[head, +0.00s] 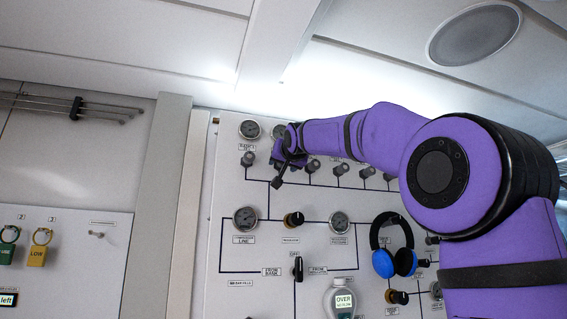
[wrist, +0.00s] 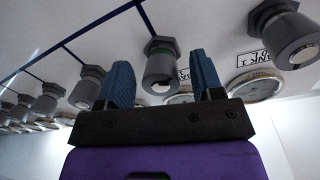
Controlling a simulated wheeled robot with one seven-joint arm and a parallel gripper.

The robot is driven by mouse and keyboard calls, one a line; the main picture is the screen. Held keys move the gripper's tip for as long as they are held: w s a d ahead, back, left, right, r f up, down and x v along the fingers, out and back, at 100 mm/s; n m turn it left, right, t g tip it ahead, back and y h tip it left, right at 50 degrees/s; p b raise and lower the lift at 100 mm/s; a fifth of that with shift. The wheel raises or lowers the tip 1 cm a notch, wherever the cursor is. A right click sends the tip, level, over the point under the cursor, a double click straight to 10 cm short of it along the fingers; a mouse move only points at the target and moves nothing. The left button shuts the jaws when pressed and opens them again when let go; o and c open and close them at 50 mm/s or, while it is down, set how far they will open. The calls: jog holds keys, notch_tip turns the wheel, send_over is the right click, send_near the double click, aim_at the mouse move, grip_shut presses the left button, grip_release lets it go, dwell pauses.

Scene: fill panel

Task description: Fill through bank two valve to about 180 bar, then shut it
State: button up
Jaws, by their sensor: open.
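The bank row of grey valve knobs runs along the upper part of the white panel (head: 228,185). My gripper (head: 284,160) is at the second place in this row in the head view and hides the knob there. In the wrist view my gripper (wrist: 163,80) is open, with a grey knob (wrist: 161,66) between its blue fingers and a visible gap on each side. This knob is beside the one near the BANK 1 label (wrist: 252,57), so it appears to be the bank two valve. Its gauge (wrist: 180,97) is partly hidden and its reading is unclear.
The bank one knob (wrist: 288,35) is close by. Blue headphones (head: 383,263) hang on the panel.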

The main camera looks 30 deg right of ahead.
jog(key=shift+c, duration=0.3)
jog(key=c, duration=0.9)
jog(key=shift+o, duration=0.2)
jog(key=shift+n, duration=2.4)
jog(key=o, duration=0.9)
jog(key=v, duration=1)
jog(key=shift+s+a+f, duration=0.1)
jog(key=shift+s, duration=0.25)
